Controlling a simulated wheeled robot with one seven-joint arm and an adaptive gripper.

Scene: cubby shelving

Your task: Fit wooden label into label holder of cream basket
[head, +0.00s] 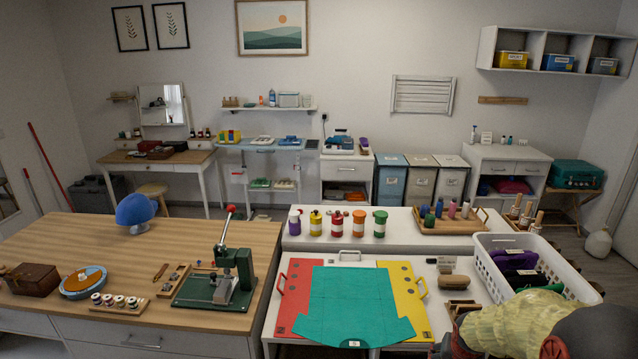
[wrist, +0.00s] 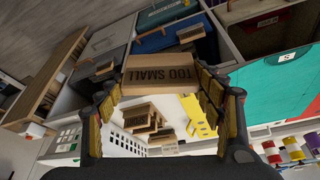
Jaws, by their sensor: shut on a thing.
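My gripper (wrist: 158,84) is shut on a wooden label (wrist: 160,71) marked "TOO SMALL", which spans between the fingertips in the wrist view. The lettering appears upside down. Beyond it is a row of bins with label plates. A pale grey or cream bin (wrist: 107,36) stands at the upper left, apart from the held label; I cannot tell for sure whether it is the cream basket. Its label holder is too small to make out. In the head view I cannot clearly make out my gripper at the lower right.
Several other wooden labels (wrist: 140,116) lie loose below the held one. A white perforated basket (head: 487,263) with dark purple and green contents stands at the right of the table. A teal sheet (head: 352,300) lies over red and yellow boards. A wall cubby (head: 487,48) holds several labelled bins.

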